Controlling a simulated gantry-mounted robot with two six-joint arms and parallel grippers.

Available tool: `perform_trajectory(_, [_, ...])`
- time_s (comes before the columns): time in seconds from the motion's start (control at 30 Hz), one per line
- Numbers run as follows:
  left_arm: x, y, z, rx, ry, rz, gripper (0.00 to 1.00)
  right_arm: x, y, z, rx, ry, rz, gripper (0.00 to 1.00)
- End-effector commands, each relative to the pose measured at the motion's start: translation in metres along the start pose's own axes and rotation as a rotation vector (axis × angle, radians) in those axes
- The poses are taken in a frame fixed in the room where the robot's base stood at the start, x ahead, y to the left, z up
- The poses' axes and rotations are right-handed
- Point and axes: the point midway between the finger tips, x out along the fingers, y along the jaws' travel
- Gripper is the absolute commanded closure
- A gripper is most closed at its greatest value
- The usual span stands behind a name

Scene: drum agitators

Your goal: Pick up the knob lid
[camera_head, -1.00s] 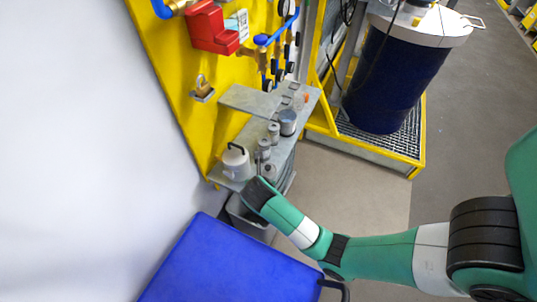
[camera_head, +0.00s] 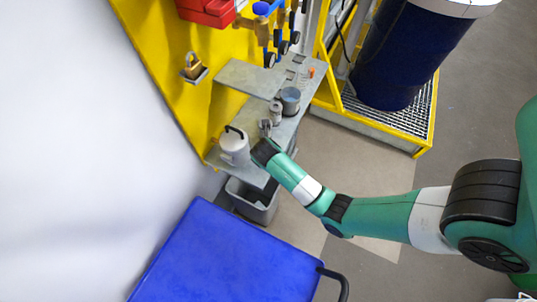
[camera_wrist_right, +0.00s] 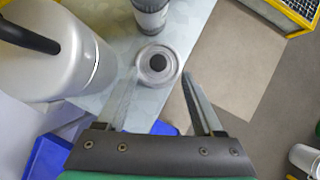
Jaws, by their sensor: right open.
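The knob lid (camera_wrist_right: 158,65) is a small round silver metal piece with a dark round knob in its middle. In the right wrist view it lies at the shelf's edge, just beyond and between my right fingertips. My right gripper (camera_wrist_right: 160,80) is open, one finger to each side of the lid, and nothing is held. In the head view my right gripper (camera_head: 265,136) is at the shelf beside the white canister, and its wrist hides most of the lid. My left gripper is not in view.
The grey shelf (camera_head: 236,75) holds a white canister with a black handle (camera_head: 235,146), a small metal cylinder (camera_head: 275,113) and a grey cup (camera_head: 290,100). A grey bin (camera_head: 253,204) stands below. A blue cart top (camera_head: 225,258) is in front, a blue drum (camera_head: 400,60) behind.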

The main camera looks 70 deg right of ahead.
Motion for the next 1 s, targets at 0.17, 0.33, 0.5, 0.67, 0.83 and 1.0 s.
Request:
perform_trajectory(0.17, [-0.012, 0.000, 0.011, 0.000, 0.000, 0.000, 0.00, 0.032, 0.002, -0.002, 0.001, 0.002, -0.003, 0.31])
perform_trajectory(0.33, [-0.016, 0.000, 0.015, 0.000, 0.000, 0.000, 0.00, 0.050, 0.002, -0.001, 0.001, 0.001, -0.002, 0.31])
perform_trajectory(0.5, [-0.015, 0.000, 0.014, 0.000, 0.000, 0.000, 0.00, 0.050, 0.002, 0.000, 0.000, 0.000, 0.000, 0.31])
perform_trajectory(0.67, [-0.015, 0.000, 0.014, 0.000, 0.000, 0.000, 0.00, 0.050, 0.002, 0.000, 0.000, 0.000, 0.000, 0.51])
perform_trajectory(0.83, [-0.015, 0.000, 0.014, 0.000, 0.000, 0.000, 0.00, 0.050, 0.002, 0.000, 0.000, 0.000, 0.000, 0.82])
perform_trajectory(1.0, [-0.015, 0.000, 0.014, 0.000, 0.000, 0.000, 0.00, 0.050, 0.002, 0.000, 0.000, 0.001, -0.001, 1.00])
